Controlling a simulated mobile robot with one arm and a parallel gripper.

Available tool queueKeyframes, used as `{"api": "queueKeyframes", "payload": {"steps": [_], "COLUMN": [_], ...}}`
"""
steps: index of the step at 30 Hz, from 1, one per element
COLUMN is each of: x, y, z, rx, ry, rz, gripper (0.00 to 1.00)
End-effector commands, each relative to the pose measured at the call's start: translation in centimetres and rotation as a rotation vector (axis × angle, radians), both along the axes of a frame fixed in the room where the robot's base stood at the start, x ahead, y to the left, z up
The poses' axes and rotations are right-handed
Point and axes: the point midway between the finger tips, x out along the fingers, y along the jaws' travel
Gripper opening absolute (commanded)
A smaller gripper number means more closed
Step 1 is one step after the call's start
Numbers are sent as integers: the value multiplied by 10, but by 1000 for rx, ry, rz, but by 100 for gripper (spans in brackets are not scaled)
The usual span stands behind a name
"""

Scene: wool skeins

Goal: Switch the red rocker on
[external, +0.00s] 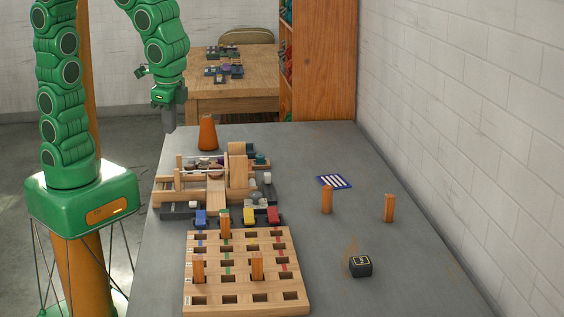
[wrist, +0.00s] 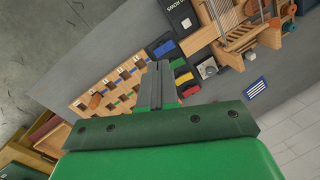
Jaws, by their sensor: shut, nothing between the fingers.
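The red rocker (external: 273,215) is the right end of a row of coloured rockers at the front of the wooden loom, beside the yellow rocker (external: 248,216). The blue rocker (external: 201,217) is at the left end. The red rocker also shows in the wrist view (wrist: 187,91), just right of my fingers. I cannot tell which way it is tilted. My gripper (external: 169,128) is shut and empty, raised near the table's far left edge, behind and left of the rockers. In the wrist view its fingers (wrist: 157,68) are together.
The wooden loom (external: 180,188) stands behind the rockers. A slotted board (external: 240,285) with upright wooden pegs lies in front. An orange cone (external: 207,134) stands near my gripper. Two pegs, a striped card (external: 334,181) and a black box (external: 360,266) are at right, with clear table around them.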

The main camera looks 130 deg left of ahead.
Motion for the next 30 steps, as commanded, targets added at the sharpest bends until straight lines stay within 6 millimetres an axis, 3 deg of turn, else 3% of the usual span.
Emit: {"api": "queueKeyframes", "payload": {"steps": [14, 30], "x": [72, 140], "y": [55, 122], "z": [-24, -69], "rx": [66, 135], "ry": [-4, -8], "rz": [131, 266], "gripper": [0, 0]}}
